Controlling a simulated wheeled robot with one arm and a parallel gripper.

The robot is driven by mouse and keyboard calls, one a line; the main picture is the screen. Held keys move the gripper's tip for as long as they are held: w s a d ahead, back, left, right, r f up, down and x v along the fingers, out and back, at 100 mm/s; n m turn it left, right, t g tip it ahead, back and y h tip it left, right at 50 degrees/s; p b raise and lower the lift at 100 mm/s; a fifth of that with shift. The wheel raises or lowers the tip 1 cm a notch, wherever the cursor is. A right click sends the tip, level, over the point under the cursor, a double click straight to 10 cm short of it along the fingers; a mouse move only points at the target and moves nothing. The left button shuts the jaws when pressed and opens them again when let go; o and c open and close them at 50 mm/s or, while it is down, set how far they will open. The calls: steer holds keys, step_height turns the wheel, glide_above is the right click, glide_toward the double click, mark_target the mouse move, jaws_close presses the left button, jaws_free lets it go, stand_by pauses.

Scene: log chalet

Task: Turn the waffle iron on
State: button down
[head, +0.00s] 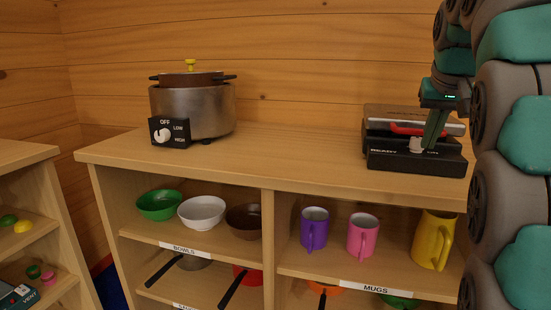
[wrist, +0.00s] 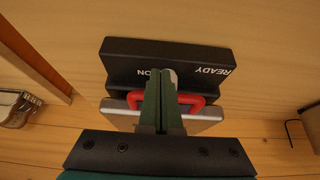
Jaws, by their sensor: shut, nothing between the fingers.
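The waffle iron (head: 388,158) stands on the right of the wooden shelf top in the head view, with a dark base, a grey lid and a red handle (head: 405,130). A light-coloured switch (head: 416,145) sits on its front panel. My gripper (head: 430,146) is shut and empty, its tips at or just in front of the switch; contact cannot be told. In the wrist view, the waffle iron (wrist: 170,58) shows the words ON and READY, and my shut green fingers (wrist: 168,76) cover part of the red handle and most of the switch.
A slow cooker (head: 192,105) with an OFF, LOW, HIGH dial stands on the left of the shelf top (head: 290,158). Clear space lies between the two appliances. Bowls (head: 202,212) and mugs (head: 362,235) sit on the shelves below.

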steer(key=shift+w, duration=0.25)
stand_by(0.4)
steer(key=shift+a+p, duration=0.15)
steer(key=shift+p, duration=0.15)
steer(key=shift+a, duration=0.35)
steer(key=shift+w+a+p, duration=0.15)
steer(key=shift+a+p, duration=0.15)
steer(key=shift+p, duration=0.2)
steer(key=shift+w+a, duration=0.15)
steer(key=shift+a, duration=0.1)
steer(key=shift+s+a, duration=0.2)
steer(key=shift+s, duration=0.15)
stand_by(0.4)
